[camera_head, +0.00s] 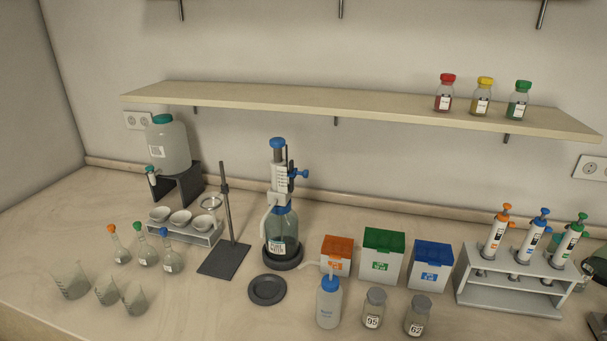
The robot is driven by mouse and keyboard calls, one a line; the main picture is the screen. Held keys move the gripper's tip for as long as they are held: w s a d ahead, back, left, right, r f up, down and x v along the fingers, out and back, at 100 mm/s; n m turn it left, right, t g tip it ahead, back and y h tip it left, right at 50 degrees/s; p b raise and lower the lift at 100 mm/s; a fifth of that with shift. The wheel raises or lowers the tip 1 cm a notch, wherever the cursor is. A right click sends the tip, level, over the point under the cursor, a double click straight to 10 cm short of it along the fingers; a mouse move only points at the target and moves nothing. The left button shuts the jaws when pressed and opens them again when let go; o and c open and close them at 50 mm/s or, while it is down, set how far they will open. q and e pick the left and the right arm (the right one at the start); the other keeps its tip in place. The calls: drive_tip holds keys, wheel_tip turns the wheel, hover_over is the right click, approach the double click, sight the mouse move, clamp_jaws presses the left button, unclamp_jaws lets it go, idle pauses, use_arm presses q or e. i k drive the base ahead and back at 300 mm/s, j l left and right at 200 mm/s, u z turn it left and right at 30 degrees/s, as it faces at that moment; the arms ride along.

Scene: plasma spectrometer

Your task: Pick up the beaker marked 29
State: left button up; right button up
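Three clear glass beakers stand on the bench at the front left: a larger beaker (70,281), a smaller middle beaker (107,291) and a right beaker (135,299). They stand upright, close together, and look empty. I cannot read a 29 on any of them, so I cannot tell which one bears that mark. Neither of my grippers shows in the head view.
Several small flasks (145,253) with coloured stoppers stand just behind the beakers. A stand with a dark base (224,262), a dispenser bottle (283,235), labelled jars (374,308) and a pipette rack (510,295) lie farther right.

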sight(132, 295)
drive_tip(key=j+u, duration=0.2)
drive_tip(key=u, duration=0.25)
drive_tip(key=j+u, duration=0.25)
drive_tip(key=u, duration=0.2)
drive_tip(key=i+j+u, duration=0.15)
drive_tip(key=u, duration=0.35)
